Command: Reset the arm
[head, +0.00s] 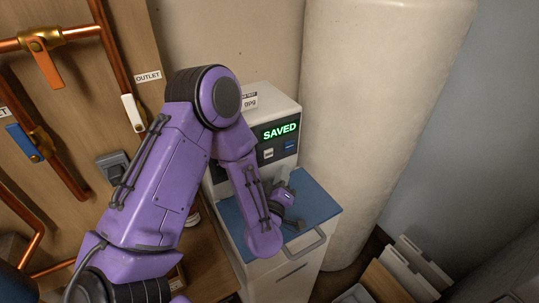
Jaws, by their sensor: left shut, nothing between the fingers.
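My left arm, purple, comes in from the lower left, bends at a high elbow and reaches down over a blue-topped machine. My left gripper (294,223) is small in the head view, partly behind my own forearm, above the blue top (317,205). It is shut, with nothing seen in it. The machine (292,283) is a pale cabinet with a raised back panel, whose display (281,131) reads "SAVED" in green. My arm hides part of the machine's left side. My right gripper is not in view.
Copper pipes with an orange-handled valve (45,65), a blue-handled valve (24,142) and a white handle (133,112) run along the wooden panel at left. A large pale cylinder (385,100) stands behind the machine. Boxes (403,268) lie on the floor at lower right.

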